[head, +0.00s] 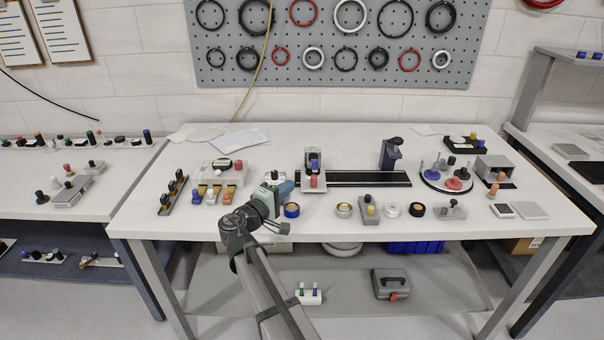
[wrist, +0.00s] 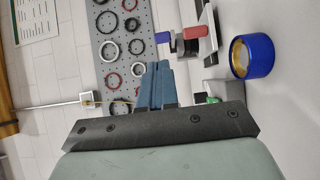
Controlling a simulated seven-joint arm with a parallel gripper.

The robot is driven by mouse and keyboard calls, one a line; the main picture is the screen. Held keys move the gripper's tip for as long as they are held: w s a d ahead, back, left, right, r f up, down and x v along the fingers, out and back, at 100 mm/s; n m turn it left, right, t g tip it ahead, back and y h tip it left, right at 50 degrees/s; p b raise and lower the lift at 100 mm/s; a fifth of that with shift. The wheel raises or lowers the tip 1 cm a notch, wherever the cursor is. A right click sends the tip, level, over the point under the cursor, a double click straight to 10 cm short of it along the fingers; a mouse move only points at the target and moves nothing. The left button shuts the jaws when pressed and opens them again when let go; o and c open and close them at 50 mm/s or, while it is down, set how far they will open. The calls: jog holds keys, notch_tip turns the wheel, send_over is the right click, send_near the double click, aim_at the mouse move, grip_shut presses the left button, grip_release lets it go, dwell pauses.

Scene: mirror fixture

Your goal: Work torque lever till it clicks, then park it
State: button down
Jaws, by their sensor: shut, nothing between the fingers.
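My gripper (head: 289,187) is over the front middle of the workbench (head: 330,218). In the wrist view its blue fingers (wrist: 157,84) are together with nothing between them. A fixture (head: 313,181) at the left end of a black rail (head: 365,179) carries a blue handle (head: 315,164) and a red handle (head: 314,181). The wrist view shows the red handle (wrist: 200,32) and blue handle (wrist: 166,42) beyond and right of the fingertips, apart from them. I cannot tell for sure which part is the torque lever, or its click state.
A dark post (head: 391,153) stands at the rail's right. A round tray (head: 430,184) holds several coloured pieces. Small blocks and rings line the front.

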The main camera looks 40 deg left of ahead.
jog(key=w+d+r+m+g+h, duration=0.2)
jog(key=w+d+r+m, duration=0.2)
jog(key=w+d, duration=0.55)
jog(key=w+d+r+m+g+h, duration=0.1)
jog(key=w+d+r+m+g, duration=0.15)
jog(key=w+d, duration=0.75)
jog(key=w+d+r+m+g+h, duration=0.2)
jog(key=w+d+r+m, duration=0.3)
jog(key=w, duration=1)
jog(key=s+a+f+g+y, duration=0.1)
jog(key=s+a+g+y, duration=1)
jog(key=s+a, duration=0.4)
jog(key=s+a+f+h, duration=0.1)
jog(key=s+a+f, duration=0.1)
jog(key=a+f, duration=0.6)
jog(key=shift+s+a+f+n, duration=0.25)
jog(key=shift+a+n, duration=0.2)
jog(key=shift+a, duration=0.2)
jog(key=shift+g, duration=0.25)
